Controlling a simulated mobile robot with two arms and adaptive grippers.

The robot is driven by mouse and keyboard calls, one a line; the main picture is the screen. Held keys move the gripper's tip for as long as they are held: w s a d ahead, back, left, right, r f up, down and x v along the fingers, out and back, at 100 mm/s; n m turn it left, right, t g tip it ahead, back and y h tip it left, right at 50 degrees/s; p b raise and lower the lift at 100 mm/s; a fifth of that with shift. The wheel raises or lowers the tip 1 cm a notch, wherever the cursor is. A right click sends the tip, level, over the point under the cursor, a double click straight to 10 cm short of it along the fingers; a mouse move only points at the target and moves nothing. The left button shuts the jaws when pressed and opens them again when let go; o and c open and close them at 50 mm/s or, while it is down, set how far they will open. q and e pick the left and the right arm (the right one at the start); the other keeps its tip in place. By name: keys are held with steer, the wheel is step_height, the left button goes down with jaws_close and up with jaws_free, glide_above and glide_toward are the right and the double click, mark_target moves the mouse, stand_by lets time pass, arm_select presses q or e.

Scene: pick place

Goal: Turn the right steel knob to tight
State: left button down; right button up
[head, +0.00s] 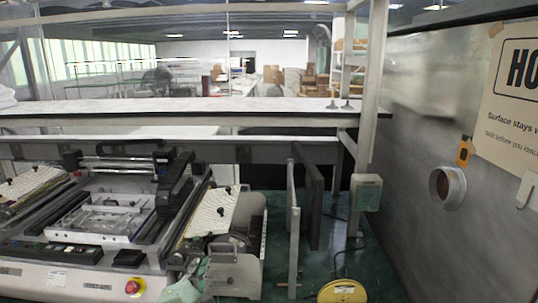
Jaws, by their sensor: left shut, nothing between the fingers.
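Two small steel-coloured pieces stand side by side on the long pale counter (230,105) at the back. The right one (347,104) and the left one (332,104) look like knobs, but they are too small to show how far either is turned. I cannot make out either gripper in the head view. Nothing that I can recognise as a gripper touches the two pieces.
A printing machine (60,275) with a red button (132,287) fills the lower left. A steel wall (415,150) with a round pipe opening (447,187) and a warning sign (515,95) closes the right side. A post (372,90) rises right of the pieces.

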arm_select(q)
steer(key=shift+w+a+r, duration=0.15)
steer(key=shift+a+r, duration=0.05)
steer(key=shift+a, duration=0.15)
stand_by(0.4)
steer(key=shift+f, duration=0.1)
steer(key=shift+d+f+b, duration=0.4)
steer(key=shift+f, duration=0.35)
steer(key=shift+d+f, duration=0.1)
steer(key=shift+f, duration=0.55)
steer(key=shift+d, duration=0.3)
